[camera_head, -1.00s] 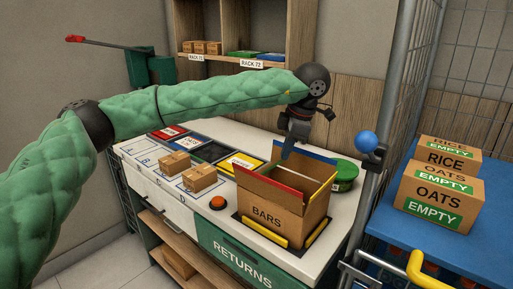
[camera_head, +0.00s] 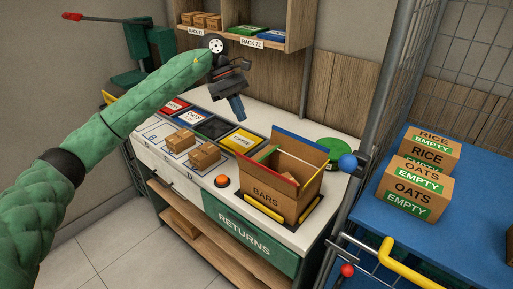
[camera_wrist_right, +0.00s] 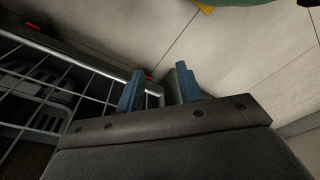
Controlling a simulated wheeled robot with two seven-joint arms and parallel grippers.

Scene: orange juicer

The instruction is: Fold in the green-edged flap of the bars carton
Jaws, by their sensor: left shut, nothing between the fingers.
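The bars carton (camera_head: 266,197) stands on the white counter, its top open. Its blue-edged flap (camera_head: 300,146) stands up at the back and its red-edged flap (camera_head: 288,179) is at the front. The green-edged flap (camera_head: 267,153) is at the left side and seems to lean inward; its exact angle is hard to tell. My left gripper (camera_head: 238,110) is shut and empty, above the counter to the left of and behind the carton, clear of it. My right gripper (camera_wrist_right: 158,88) shows only in the right wrist view, fingers apart and empty, beside a wire basket above the floor.
Two small cartons (camera_head: 204,154) and an orange button (camera_head: 222,181) are left of the carton. A round green item (camera_head: 330,150) lies behind it. The blue-topped cart (camera_head: 375,215) at the right carries empty rice and oats cartons (camera_head: 415,190). A post (camera_head: 385,85) stands between.

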